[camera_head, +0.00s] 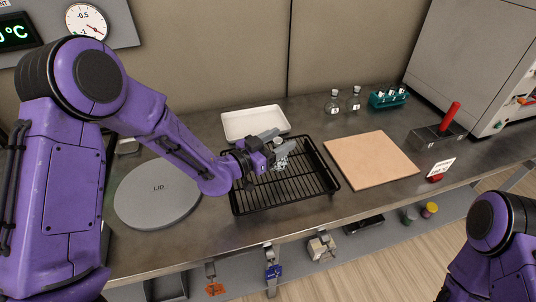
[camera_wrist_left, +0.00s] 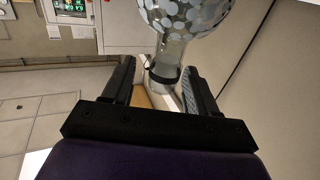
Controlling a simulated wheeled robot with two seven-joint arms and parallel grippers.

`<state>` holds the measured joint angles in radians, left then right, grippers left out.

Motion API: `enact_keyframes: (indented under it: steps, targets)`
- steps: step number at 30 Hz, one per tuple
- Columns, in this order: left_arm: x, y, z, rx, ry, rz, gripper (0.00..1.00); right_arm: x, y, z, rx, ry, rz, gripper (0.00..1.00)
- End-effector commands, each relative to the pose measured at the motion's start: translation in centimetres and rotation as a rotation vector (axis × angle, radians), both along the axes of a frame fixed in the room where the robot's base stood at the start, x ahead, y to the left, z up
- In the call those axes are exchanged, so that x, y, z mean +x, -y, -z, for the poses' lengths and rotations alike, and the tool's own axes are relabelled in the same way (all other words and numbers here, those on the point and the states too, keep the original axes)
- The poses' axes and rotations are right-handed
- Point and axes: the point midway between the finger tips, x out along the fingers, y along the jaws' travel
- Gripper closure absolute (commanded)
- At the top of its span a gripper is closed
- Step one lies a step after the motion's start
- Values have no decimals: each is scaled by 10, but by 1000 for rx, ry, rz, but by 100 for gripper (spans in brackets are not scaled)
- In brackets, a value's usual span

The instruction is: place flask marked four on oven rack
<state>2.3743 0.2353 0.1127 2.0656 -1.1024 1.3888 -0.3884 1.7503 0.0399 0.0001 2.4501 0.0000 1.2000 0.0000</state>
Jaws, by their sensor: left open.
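A glass flask with a speckled body (camera_head: 281,163) appears to stand on the black wire oven rack (camera_head: 316,187), near its back edge. It also shows in the left wrist view (camera_wrist_left: 185,15), with a dark ring round its neck. No number on it is readable. My left gripper (camera_head: 278,146) is open, with its fingers on either side of the flask's neck; I cannot tell whether they touch it. Two smaller flasks, the left one (camera_head: 334,105) and the right one (camera_head: 355,101), stand at the back with labels too small to read surely. My right gripper is out of view.
A white tray (camera_head: 238,126) lies behind the rack and a round grey lid (camera_head: 140,208) to its left. A tan board (camera_head: 398,175) lies to the right. A teal vial holder (camera_head: 388,98) and a red-handled grey block (camera_head: 436,134) stand farther right.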

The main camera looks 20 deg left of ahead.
Motion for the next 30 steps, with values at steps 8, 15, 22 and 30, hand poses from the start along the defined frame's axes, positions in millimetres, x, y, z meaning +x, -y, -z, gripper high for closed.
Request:
enact_keyframes:
  steps: [8, 15, 22, 30]
  targets:
    - [1, 0, 1, 0, 0, -2, 61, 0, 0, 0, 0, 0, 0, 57]
    - [1, -1, 0, -1, 0, -2, 100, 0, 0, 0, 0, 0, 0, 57]
    - [1, -1, -6, -1, 0, -3, 100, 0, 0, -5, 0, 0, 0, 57]
    - [-13, 3, -58, -2, 0, -2, 100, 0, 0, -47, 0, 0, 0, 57]
